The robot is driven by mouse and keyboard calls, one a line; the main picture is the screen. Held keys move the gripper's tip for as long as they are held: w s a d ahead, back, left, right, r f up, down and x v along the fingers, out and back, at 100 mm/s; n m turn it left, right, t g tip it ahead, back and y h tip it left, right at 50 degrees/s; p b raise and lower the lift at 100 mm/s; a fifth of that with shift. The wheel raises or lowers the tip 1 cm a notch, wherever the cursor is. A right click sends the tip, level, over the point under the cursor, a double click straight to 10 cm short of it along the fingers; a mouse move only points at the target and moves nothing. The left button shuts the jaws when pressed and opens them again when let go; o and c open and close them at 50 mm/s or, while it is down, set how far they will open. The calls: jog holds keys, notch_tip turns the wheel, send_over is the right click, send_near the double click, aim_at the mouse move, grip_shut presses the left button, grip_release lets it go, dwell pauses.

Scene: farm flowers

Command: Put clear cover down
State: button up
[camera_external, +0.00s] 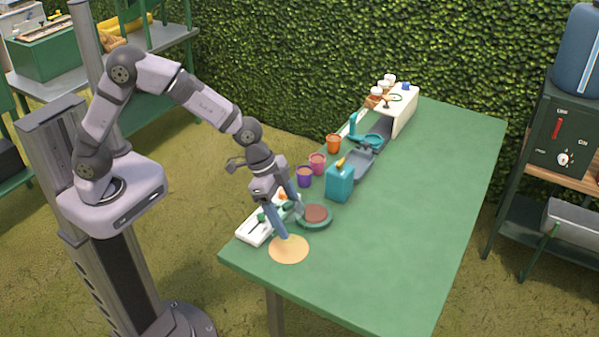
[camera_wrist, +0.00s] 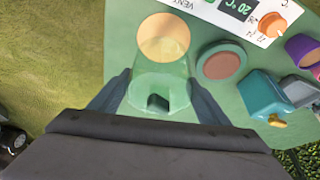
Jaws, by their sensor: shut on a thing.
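The clear cover (camera_wrist: 160,80) is a see-through, greenish cylinder in the wrist view. My gripper (camera_wrist: 158,100) is shut on it, with one finger on each side, and a dark piece shows at its near end. Its far end appears over a round tan disc (camera_wrist: 163,37) on the table. The disc also shows in the external view (camera_external: 289,249), just below my gripper (camera_external: 290,220). The cover is hard to make out in the external view. I cannot tell whether its edge touches the table or disc.
A green dish with brown content (camera_external: 315,214) stands right beside my gripper. A white control panel (camera_external: 256,230) with an orange knob lies to its left. A teal container (camera_external: 340,182) and purple, pink and orange pots stand behind. The right of the green table (camera_external: 430,210) is clear.

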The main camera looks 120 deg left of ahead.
jog(key=shift+f, duration=3.4)
jog(key=shift+f, duration=0.1)
jog(key=shift+f, duration=0.15)
jog(key=o, duration=1.1)
jog(key=shift+c, duration=0.2)
jog(key=shift+s+r, duration=0.15)
jog(key=shift+r, duration=0.6)
jog(key=b+v, duration=0.1)
jog(key=v, duration=1)
jog(key=shift+d, duration=0.1)
